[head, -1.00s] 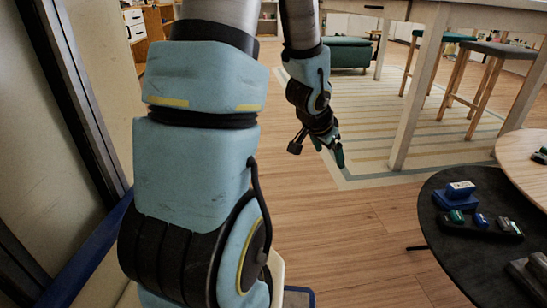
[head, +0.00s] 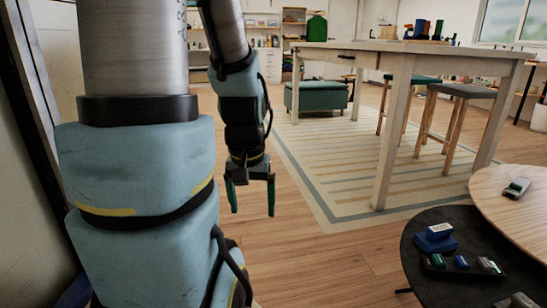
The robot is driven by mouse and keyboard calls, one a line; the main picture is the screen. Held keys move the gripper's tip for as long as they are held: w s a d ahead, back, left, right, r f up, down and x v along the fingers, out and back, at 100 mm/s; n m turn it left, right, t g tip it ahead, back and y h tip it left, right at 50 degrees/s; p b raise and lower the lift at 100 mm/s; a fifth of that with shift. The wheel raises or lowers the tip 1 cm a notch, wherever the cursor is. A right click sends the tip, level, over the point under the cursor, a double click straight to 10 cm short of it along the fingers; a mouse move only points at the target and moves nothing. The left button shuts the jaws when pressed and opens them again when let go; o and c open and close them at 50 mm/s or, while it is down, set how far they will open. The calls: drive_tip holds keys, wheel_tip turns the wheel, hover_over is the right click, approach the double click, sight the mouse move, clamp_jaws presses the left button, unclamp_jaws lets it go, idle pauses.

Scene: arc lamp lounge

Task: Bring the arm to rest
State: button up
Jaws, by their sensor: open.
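My gripper (head: 251,200) hangs at the end of my arm in the head view, pointing down over the bare wood floor. Its two dark teal fingers are apart, and nothing shows between them. My light blue arm fills much of the left side of the view. The gripper is well to the left of the round black table and short of the striped rug.
A round black table (head: 412,275) at lower right carries a blue-and-white block (head: 436,239) and a tray of small items (head: 462,264). A round wooden table (head: 490,188) adjoins it. A tall white table (head: 400,130), stools (head: 460,91) and a green ottoman (head: 316,97) stand beyond. Wood floor is clear ahead.

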wheel_tip(320, 180, up, 37)
drive_tip(key=p, duration=3.5)
drive_tip(key=shift+r+p, duration=0.2)
drive_tip(key=shift+p, duration=0.2)
